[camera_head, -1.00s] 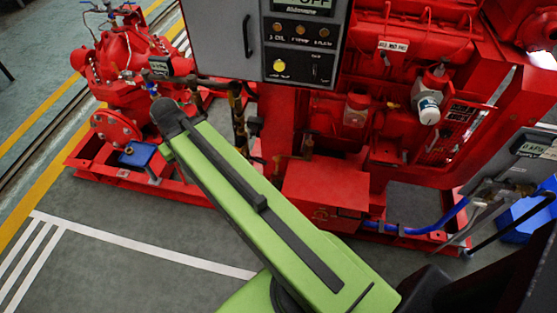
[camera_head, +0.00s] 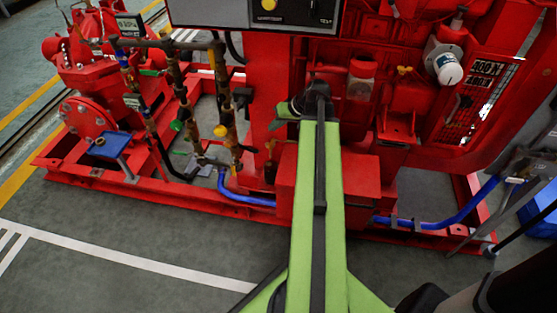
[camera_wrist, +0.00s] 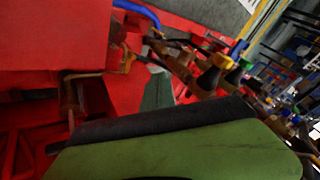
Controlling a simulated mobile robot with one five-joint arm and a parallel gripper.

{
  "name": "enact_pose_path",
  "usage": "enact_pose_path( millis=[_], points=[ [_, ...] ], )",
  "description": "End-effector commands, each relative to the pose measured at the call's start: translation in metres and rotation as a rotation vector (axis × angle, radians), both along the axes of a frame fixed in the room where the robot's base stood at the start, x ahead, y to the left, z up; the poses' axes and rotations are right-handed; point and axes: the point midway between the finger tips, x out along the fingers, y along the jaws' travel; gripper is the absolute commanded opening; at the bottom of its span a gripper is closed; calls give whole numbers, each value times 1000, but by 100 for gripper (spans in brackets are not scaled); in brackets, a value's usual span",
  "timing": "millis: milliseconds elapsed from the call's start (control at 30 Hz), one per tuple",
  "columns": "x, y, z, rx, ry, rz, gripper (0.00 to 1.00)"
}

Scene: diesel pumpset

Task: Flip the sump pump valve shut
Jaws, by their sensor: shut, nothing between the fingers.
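Upright pipes left of my arm in the head view carry small valves with coloured parts: a yellow valve part (camera_head: 220,131), a green one (camera_head: 176,125) and a blue one (camera_head: 123,60). The wrist view also shows yellow (camera_wrist: 209,78), green (camera_wrist: 236,72) and blue (camera_wrist: 238,48) valve parts. No readable label tells which is the sump pump valve. My gripper (camera_head: 283,117) is at the far end of my green arm, shut and empty, right of the pipes and apart from them. Its fingertips are hard to make out. My own green and black part fills the lower wrist view.
The red engine (camera_head: 385,85) stands behind and right of my arm. A red box (camera_head: 360,187) is close beside the arm. A blue hose (camera_head: 245,200) runs low along the red base frame. The grey floor at front left is clear.

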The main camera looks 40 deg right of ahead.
Motion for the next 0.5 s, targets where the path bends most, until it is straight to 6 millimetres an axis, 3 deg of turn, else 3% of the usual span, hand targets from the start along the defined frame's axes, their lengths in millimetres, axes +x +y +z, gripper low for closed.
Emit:
enact_pose_path(
  millis=[33, 200, 500],
  points=[
    [-19, -24, -27, 0, 1, -48, 0],
    [-59, -68, -47, 0, 2, -143, 0],
    [-69, -77, -47, 0, 3, -163, 0]
  ],
)
